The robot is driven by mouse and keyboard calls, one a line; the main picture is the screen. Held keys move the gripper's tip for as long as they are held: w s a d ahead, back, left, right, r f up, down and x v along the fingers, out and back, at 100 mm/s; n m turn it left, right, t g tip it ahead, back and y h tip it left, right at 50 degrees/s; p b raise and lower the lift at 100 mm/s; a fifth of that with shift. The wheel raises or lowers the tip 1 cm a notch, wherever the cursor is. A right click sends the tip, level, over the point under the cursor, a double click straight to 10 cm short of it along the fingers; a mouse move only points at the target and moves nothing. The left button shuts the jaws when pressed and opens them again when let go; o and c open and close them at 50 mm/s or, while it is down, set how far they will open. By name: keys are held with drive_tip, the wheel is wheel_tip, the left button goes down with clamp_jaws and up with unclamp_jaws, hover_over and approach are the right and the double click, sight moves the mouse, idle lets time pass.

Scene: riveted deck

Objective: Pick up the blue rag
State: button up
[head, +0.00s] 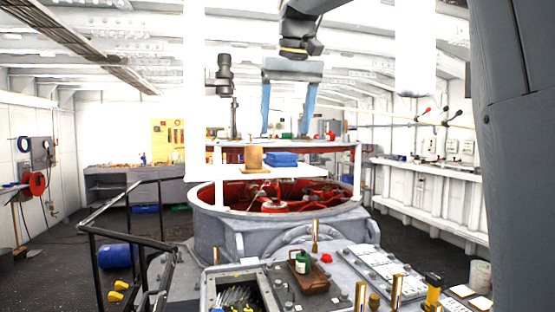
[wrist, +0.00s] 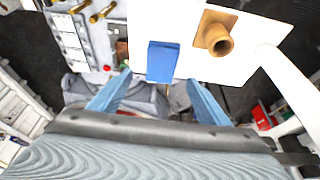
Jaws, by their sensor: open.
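The blue rag (head: 282,159) lies folded on a white shelf (head: 222,172) in the middle of the head view. It also shows as a blue rectangle in the wrist view (wrist: 163,62), at the shelf's edge. My gripper (head: 287,133) hangs fingers down above the rag in the head view. Its two pale blue fingers are spread wide with nothing between them. In the wrist view, the fingertips (wrist: 158,78) lie on either side of the rag's near end. The gap in height between the fingertips and the rag is hard to judge.
A tan cylinder on a flat base (head: 255,158) stands close to the rag's left. White posts (head: 357,170) hold up a higher level above the shelf. Below is a round housing with red parts (head: 280,200).

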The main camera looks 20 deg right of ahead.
sight(281, 154)
drive_tip(key=shift+x, duration=0.9)
drive_tip(key=p+x, duration=0.2)
drive_tip(key=x, duration=0.2)
drive_tip(key=shift+w+a, duration=0.15)
drive_tip(key=shift+a, duration=0.05)
drive_tip(key=shift+w+f, duration=0.2)
drive_tip(key=shift+f, duration=0.35)
drive_tip(key=shift+f, duration=0.25)
drive_tip(key=c, duration=1.2)
drive_tip(key=shift+c, duration=0.2)
drive_tip(key=shift+r, duration=0.15)
